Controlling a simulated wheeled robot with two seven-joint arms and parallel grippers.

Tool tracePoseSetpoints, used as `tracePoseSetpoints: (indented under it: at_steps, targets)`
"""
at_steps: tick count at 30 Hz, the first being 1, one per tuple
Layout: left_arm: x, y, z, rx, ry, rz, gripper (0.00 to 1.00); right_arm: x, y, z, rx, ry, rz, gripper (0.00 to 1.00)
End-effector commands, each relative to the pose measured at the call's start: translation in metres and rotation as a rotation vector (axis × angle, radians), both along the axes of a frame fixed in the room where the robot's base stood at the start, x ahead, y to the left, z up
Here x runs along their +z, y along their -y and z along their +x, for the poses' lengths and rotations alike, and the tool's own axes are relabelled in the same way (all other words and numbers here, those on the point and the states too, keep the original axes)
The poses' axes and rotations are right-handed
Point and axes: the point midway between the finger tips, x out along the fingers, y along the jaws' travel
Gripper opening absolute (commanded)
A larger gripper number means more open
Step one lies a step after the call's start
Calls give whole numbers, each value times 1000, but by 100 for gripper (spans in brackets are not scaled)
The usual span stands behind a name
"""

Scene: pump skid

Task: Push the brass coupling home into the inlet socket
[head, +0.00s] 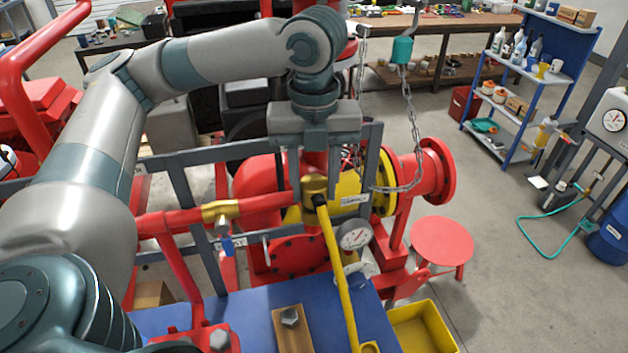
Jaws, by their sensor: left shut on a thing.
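The brass coupling (313,185) is near the middle of the head view, at the top end of a yellow hose (336,265). My left gripper (315,172) comes down from above and is shut on the coupling. The coupling lies at the right end of a horizontal red pipe (262,203). I cannot make out the inlet socket's mouth, or whether any gap is left between it and the coupling. My right gripper is not in view.
A grey frame (374,150) and a hanging chain (411,120) are close to the gripper. A pressure gauge (354,235) sits just below right. A brass valve (220,210) is on the pipe. A blue bench top (245,318) and yellow bin (424,328) lie in front.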

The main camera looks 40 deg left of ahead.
Motion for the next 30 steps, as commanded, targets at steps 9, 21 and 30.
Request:
tracePoseSetpoints:
  at_steps: [9, 21, 30]
  targets:
    - [-5, 0, 0, 0, 1, -1, 10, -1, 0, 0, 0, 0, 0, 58]
    - [-12, 0, 0, 0, -1, -1, 10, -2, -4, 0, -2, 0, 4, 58]
    - [-14, 0, 0, 0, 0, 0, 10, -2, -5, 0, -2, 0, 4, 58]
